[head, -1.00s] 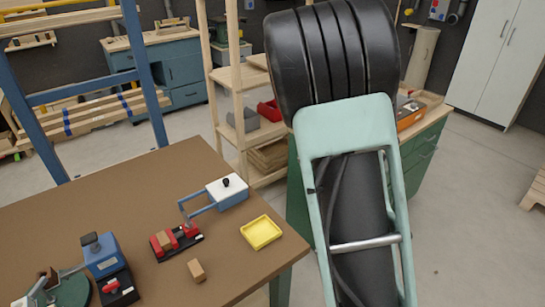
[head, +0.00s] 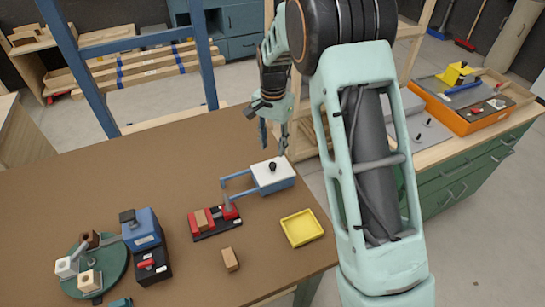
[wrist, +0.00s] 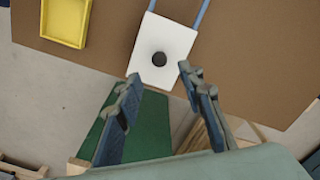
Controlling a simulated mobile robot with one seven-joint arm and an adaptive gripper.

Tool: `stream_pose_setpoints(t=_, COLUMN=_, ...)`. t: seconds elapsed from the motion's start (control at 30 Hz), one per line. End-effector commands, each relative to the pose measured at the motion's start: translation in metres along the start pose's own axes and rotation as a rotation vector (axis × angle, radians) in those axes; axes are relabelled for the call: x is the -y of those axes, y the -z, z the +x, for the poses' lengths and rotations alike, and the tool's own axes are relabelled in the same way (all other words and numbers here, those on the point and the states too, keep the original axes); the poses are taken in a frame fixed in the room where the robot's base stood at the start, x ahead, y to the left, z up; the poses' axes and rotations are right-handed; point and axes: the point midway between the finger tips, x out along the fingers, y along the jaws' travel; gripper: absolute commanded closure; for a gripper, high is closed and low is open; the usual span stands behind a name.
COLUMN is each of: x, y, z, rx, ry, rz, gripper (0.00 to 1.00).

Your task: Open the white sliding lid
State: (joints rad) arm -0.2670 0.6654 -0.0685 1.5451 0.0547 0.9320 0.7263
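The white sliding lid (head: 266,181) with a round black knob (head: 273,167) lies on top of a blue box (head: 277,187) near the table's far edge. Two blue rails (head: 237,176) stick out from the box to the left. The lid (wrist: 164,39) and knob (wrist: 159,58) also show in the wrist view, just beyond the fingers. My gripper (head: 273,138) is above and behind the lid, pointing down. In the wrist view my gripper (wrist: 157,93) has its two fingers spread apart with nothing between them. It does not touch the knob.
A yellow tray (head: 301,229) stands in front of the box. A red clamp fixture (head: 215,220), a wooden block (head: 230,260) and a blue machine (head: 141,231) with a green turntable (head: 97,267) are on the table (head: 60,195). A blue post (head: 202,55) rises behind the table.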

Motion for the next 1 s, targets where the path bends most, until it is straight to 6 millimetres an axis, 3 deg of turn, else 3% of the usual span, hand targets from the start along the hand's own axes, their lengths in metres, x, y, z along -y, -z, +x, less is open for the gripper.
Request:
stream_pose_setpoints(t=0.3, x=-0.001, y=0.0, z=0.055, rx=0.002, ry=-0.003, rz=0.001, gripper=0.65)
stream_pose_setpoints(t=0.5, x=-0.001, y=0.0, z=0.069, rx=0.0, ry=-0.002, rz=0.001, gripper=0.65)
stream_pose_setpoints(t=0.77, x=-0.001, y=0.0, z=0.07, rx=-0.001, ry=-0.002, rz=0.001, gripper=0.65)
stream_pose_setpoints(t=1.0, x=-0.001, y=0.0, z=0.069, rx=-0.001, ry=-0.002, rz=0.001, gripper=0.9)
